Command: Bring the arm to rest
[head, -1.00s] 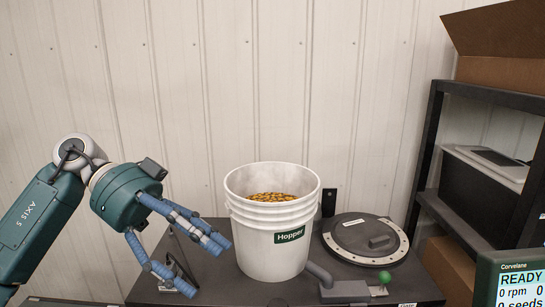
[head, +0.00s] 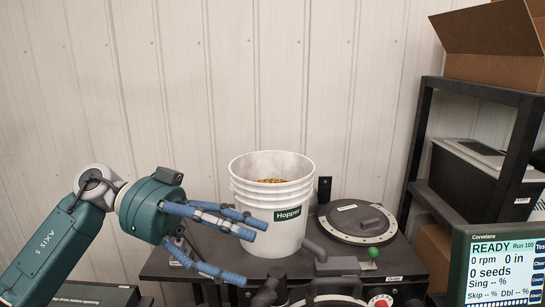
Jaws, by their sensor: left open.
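My left gripper (head: 252,250) reaches in from the left, with its blue fingers spread open and nothing between them. Its fingers point right, in front of and just left of the white hopper bucket (head: 273,205). The upper fingers overlap the bucket's lower left side in the picture; I cannot tell whether they touch it. The bucket stands upright on the dark bench, holding yellow-brown seeds (head: 272,181). My right gripper is not in view.
A round dark lid (head: 357,223) with a light rim lies right of the bucket, near a green knob (head: 373,253). A display (head: 497,266) reading READY stands at the lower right. A black shelf (head: 420,140) with an open cardboard box (head: 490,45) stands at the right.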

